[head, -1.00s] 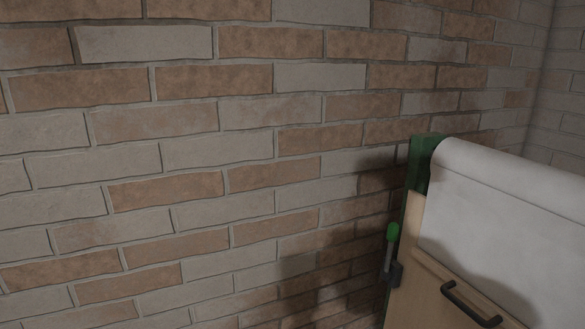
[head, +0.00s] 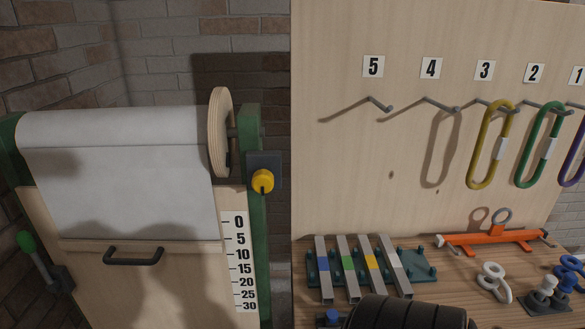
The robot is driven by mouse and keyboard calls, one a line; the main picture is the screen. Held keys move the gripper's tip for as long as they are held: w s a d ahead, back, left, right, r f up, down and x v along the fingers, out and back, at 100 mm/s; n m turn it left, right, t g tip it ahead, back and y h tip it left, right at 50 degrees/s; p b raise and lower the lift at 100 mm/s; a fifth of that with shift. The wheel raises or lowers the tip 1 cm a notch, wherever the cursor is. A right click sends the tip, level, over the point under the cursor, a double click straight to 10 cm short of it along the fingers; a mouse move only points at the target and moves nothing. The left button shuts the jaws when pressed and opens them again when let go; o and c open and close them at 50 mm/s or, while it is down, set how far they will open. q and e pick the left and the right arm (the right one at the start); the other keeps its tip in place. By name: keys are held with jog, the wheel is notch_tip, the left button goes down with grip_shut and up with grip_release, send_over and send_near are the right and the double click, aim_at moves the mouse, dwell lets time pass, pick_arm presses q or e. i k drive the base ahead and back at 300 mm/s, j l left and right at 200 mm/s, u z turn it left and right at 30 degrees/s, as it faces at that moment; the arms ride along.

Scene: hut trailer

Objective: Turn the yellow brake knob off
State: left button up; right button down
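The yellow brake knob (head: 262,181) sits on a dark square plate (head: 265,163) on the right green post (head: 250,140) of a roller stand, left of centre in the head view. A small pointed tip of the knob seems to face down. Next to it is a wooden disc (head: 220,132) at the end of a roll of white sheet (head: 120,128).
A green-tipped lever (head: 27,242) and a dark handle (head: 133,256) are on the stand. A depth scale (head: 240,262) runs beside it. At right, a pegboard (head: 400,160) holds carabiners (head: 490,145) above a bench with metal bars (head: 345,265) and an orange tool (head: 490,238).

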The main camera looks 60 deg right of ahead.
aim_at(262, 180)
jog(key=z, duration=1.7)
